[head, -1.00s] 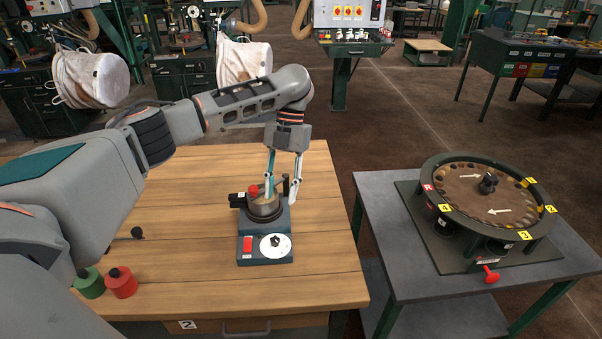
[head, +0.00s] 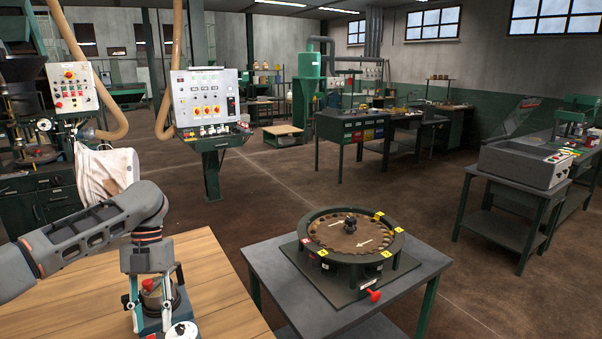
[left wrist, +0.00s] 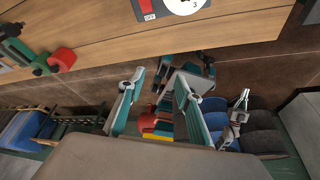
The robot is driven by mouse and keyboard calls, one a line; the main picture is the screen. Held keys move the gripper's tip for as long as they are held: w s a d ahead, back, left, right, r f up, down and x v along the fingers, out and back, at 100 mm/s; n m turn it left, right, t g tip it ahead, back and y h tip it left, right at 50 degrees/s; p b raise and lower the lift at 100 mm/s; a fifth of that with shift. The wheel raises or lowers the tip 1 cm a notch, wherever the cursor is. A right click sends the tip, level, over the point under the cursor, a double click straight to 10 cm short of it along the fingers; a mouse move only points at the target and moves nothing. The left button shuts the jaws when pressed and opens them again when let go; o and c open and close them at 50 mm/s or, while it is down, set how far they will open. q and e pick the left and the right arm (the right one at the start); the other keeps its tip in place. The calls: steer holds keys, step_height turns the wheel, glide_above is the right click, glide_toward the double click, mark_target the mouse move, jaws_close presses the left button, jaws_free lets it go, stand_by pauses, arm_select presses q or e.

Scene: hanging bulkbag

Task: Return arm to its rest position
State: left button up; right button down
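My left gripper (head: 152,300) hangs from the left arm over the wooden table (head: 215,290), above a small device (head: 180,331) with a white dial and a red-knobbed pot. In the head view it overlaps the pot; I cannot tell whether it touches it. In the left wrist view the left gripper (left wrist: 158,105) has its two teal fingers apart, with no held object visible between them. My right arm is outside the head view. A small pale jointed part (left wrist: 238,115) in the left wrist view may be my right gripper, but its state is unclear.
A grey table (head: 260,265) with a round dark turntable (head: 350,232) stands right of the wooden table. A control panel (head: 205,100) and a white bag (head: 105,172) are behind. Red (left wrist: 61,60) and green (left wrist: 14,52) pieces sit on the wooden table. Open floor lies beyond.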

arm_select(q)
steer(key=s+d+f+n, duration=0.1)
steer(key=d+f, duration=0.1)
steer(key=f, duration=0.1)
steer(key=s+d+f+n, duration=0.1)
steer(key=d+f, duration=0.2)
steer(key=f, duration=0.1)
steer(key=s+d+f+n+h, duration=0.1)
steer(key=d+f, duration=0.1)
steer(key=f, duration=0.1)
steer(key=shift+s+d+f, duration=0.1)
steer(key=shift+d+f, duration=0.2)
steer(key=shift+d, duration=0.05)
steer(key=s+d+f+n+t+h, duration=0.2)
steer(key=s+d+f+n+t, duration=0.15)
steer(key=d+f+n, duration=0.45)
steer(key=s+d+f+n+t+h, duration=0.3)
steer(key=s+d+f+n, duration=0.2)
steer(key=d+f, duration=0.55)
steer(key=s+a+f+n+t+y, duration=0.1)
steer(key=s+a+n+t+y, duration=0.3)
steer(key=s+a+n+t, duration=0.4)
steer(key=s+a+n, duration=0.3)
steer(key=a+n, duration=0.3)
steer(key=a, duration=0.1)
steer(key=shift+s+a+n+y, duration=0.25)
steer(key=shift+a+n+y, duration=0.05)
steer(key=shift+a, duration=0.1)
steer(key=shift+t, duration=0.25)
